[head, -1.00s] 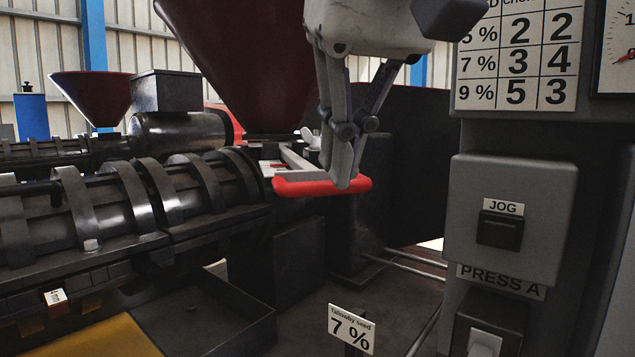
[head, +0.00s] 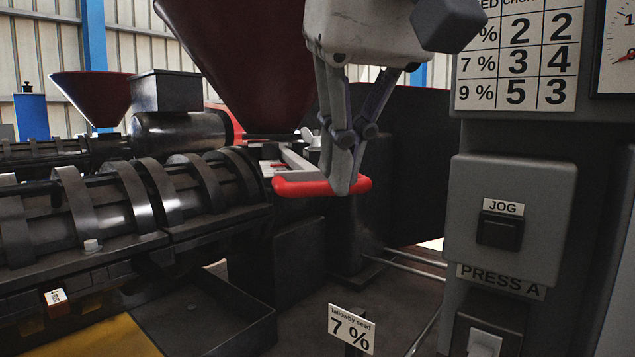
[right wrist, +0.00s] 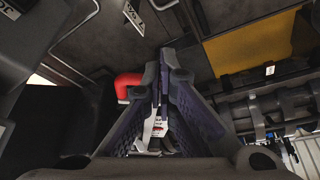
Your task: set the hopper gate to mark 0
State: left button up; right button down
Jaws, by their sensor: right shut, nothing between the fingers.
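The hopper gate's red handle bar (head: 300,187) sticks out towards me below the dark red hopper (head: 245,60), at the end of a pale grey slide (head: 294,158). My right gripper (head: 341,193) points down with its fingers together, in front of the right part of the bar. It is shut with nothing between the fingers. In the right wrist view the gripper (right wrist: 165,55) is closed, and one end of the red handle (right wrist: 126,84) shows beside its fingers. Whether the fingers touch the bar is unclear. The gate's mark numbers cannot be read. My left gripper is not seen.
The ribbed press barrel (head: 130,200) runs along the left. A grey post on the right carries a percentage chart (head: 518,55) and a JOG button (head: 499,230). A "7 %" seed sign (head: 351,329) stands low in front.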

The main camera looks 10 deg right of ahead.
jog(key=shift+f, duration=1.95)
jog(key=shift+w, duration=0.1)
jog(key=shift+w, duration=0.75)
jog(key=shift+w, duration=0.3)
jog(key=shift+w+r, duration=0.1)
jog(key=shift+w, duration=3.4)
jog(key=shift+s, duration=1.3)
notch_tip(320, 180, up, 9)
send_over(319, 171)
jog(key=s, duration=0.2)
